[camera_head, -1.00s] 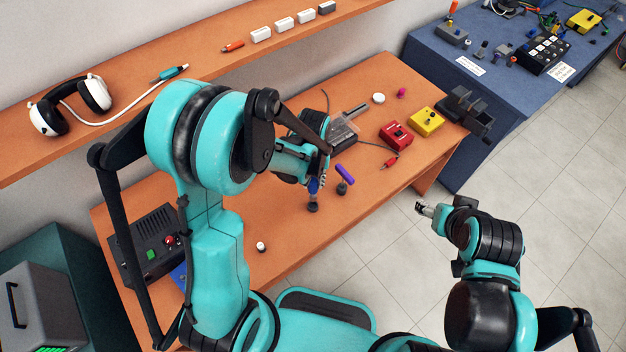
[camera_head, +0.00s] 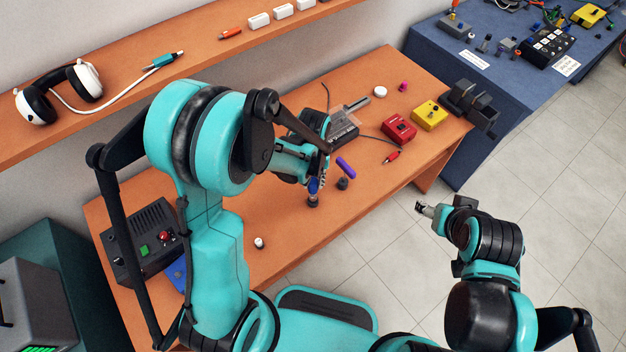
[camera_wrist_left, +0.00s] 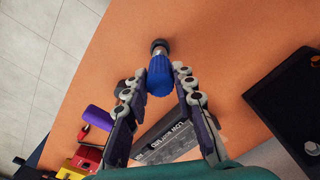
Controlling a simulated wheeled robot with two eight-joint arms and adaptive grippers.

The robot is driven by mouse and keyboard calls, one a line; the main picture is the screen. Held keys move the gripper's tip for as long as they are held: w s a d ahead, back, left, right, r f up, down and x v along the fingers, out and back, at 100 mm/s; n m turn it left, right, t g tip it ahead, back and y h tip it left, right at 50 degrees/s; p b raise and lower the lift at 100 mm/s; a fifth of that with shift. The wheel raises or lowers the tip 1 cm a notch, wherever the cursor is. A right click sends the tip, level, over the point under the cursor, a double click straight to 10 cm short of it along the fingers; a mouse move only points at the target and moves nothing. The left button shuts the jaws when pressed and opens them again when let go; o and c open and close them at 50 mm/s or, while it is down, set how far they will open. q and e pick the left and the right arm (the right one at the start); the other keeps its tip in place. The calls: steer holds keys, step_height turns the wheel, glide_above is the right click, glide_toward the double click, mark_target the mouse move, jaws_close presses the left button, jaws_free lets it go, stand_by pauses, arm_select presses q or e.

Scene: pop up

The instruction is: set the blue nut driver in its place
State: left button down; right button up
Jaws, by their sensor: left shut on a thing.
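The blue nut driver (camera_wrist_left: 160,75) is between the fingers of my left gripper (camera_wrist_left: 158,88), which is shut on its blue handle. Its metal shank points to a round dark piece (camera_wrist_left: 160,45) beyond the handle. In the head view the nut driver (camera_head: 313,188) is roughly upright, handle up, directly over a small dark stand (camera_head: 313,201) on the orange bench. I cannot tell whether its tip is seated in it. My left gripper (camera_head: 314,178) is partly hidden by its own arm. My right gripper (camera_head: 424,208) is empty over the floor; its finger gap is too small to judge.
A grey case (camera_head: 342,136), red box (camera_head: 399,129) and yellow box (camera_head: 429,115) lie farther back. A black control box (camera_head: 150,240) is at left. The bench's front middle is mostly clear.

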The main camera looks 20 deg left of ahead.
arm_select(q)
steer(key=shift+f, duration=0.1)
stand_by(0.6)
steer(key=shift+f+b, duration=1.45)
steer(key=shift+b, duration=0.25)
steer(key=c, duration=1.2)
jaws_free()
steer(key=shift+o, duration=0.2)
steer(key=shift+r, duration=0.15)
step_height(320, 180, up, 12)
steer(key=shift+f, duration=0.1)
